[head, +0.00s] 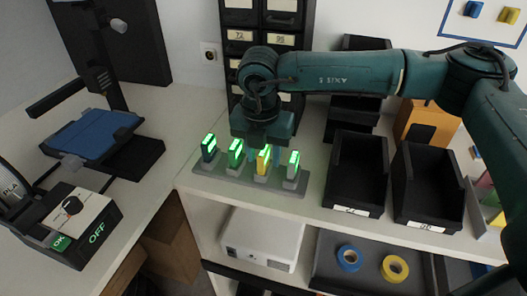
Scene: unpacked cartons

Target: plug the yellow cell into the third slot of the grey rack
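The grey rack (236,182) lies along the front edge of the white counter. The yellow cell (263,162) stands upright in it, third from the left, with a green light on its top. A dark blue cell (208,149) and a green cell (235,154) stand to its left, and a pale grey cell (291,171) to its right; these also show green lights. My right gripper (262,138) points down just behind the green and yellow cells. Its fingertips are hidden, so I cannot tell whether it is open or touches a cell. My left gripper is out of view.
Black bins (357,172) stand right of the rack, with a drawer cabinet (240,36) behind my arm. A blue-bed printer (93,134) and a control box (75,225) are at left. Blue tape (341,258) and yellow tape (387,269) lie below. The counter left of the rack is clear.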

